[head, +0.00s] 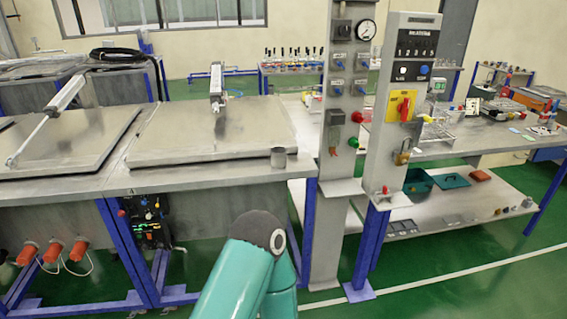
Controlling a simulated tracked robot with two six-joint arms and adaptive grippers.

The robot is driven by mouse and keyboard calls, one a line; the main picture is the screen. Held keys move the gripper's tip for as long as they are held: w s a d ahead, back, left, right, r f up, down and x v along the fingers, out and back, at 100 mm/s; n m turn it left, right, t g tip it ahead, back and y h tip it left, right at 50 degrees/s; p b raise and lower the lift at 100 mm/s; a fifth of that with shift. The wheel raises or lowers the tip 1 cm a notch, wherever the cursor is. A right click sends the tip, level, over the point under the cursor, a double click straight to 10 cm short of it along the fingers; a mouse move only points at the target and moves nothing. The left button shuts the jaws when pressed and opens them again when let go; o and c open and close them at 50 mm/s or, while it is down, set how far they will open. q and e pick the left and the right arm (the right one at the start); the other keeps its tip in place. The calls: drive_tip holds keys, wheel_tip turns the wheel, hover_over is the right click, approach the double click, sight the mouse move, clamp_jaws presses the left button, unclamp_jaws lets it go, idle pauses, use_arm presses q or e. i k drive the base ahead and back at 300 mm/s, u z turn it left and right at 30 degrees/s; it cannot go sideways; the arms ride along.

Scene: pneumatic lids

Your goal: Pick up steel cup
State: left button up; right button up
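Nothing is touching the cup from my side. A teal arm link of mine rises from the bottom centre, below and in front of the bench. Neither of my grippers shows in the head view, so their state is hidden.
Two grey panel posts (338,110) with gauges, valves and a red-yellow switch (400,106) stand just right of the cup. A pneumatic cylinder (217,85) stands at the lid's back. Another lid (65,143) lies left. Green floor (440,250) is open at front right.

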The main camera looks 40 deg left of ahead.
sight(279, 157)
drive_tip(key=u, duration=0.4)
drive_tip(key=i, duration=0.75)
drive_tip(key=u, duration=1.35)
drive_tip(key=i, duration=1.25)
drive_tip(key=u, duration=0.45)
drive_tip(key=k, duration=0.8)
drive_tip(key=u, duration=0.2)
drive_tip(key=i, duration=0.85)
drive_tip(key=z, duration=0.1)
